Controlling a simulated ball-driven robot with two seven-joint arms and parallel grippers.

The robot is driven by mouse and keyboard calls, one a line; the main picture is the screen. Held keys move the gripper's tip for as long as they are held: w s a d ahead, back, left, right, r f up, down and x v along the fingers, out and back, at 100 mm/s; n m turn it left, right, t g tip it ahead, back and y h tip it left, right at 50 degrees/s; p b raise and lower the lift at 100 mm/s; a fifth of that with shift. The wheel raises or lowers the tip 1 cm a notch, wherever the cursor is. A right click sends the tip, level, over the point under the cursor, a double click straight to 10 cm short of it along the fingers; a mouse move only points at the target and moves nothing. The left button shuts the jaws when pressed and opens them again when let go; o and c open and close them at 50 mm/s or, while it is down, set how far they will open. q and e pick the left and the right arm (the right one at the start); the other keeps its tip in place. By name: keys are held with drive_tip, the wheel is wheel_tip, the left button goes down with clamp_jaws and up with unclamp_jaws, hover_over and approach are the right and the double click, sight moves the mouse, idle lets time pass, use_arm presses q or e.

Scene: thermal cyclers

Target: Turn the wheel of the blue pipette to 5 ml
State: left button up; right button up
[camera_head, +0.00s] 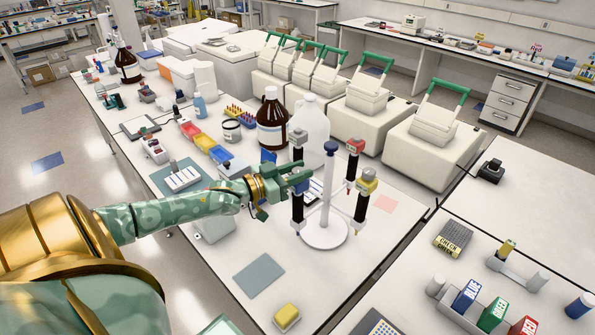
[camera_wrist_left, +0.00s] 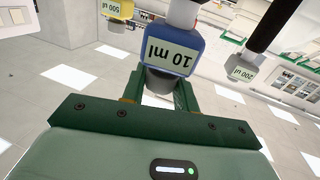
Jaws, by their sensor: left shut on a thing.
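The blue pipette (camera_head: 297,212) hangs upright on the left side of a round white stand (camera_head: 325,232). In the left wrist view its blue head (camera_wrist_left: 174,52) carries a label that reads 10 ml, shown upside down. My left gripper (camera_head: 292,178) reaches in from the left at the top of this pipette. In the left wrist view the green fingers of my left gripper (camera_wrist_left: 163,95) are shut on the dark grey wheel (camera_wrist_left: 163,82) at the end of the blue head. The fingers partly hide the wheel. My right gripper is not in view.
The stand also holds a red pipette (camera_head: 355,148), a yellow pipette (camera_head: 367,186) and a grey pipette (camera_head: 298,140), close around my gripper.

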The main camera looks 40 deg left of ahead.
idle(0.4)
use_arm(q)
drive_tip(key=o, duration=1)
drive_tip(key=shift+c, duration=0.2)
drive_tip(key=shift+s, duration=0.1)
drive_tip(key=p+v, duration=0.1)
drive_tip(key=v, duration=1.5)
drive_tip(key=shift+f, duration=0.1)
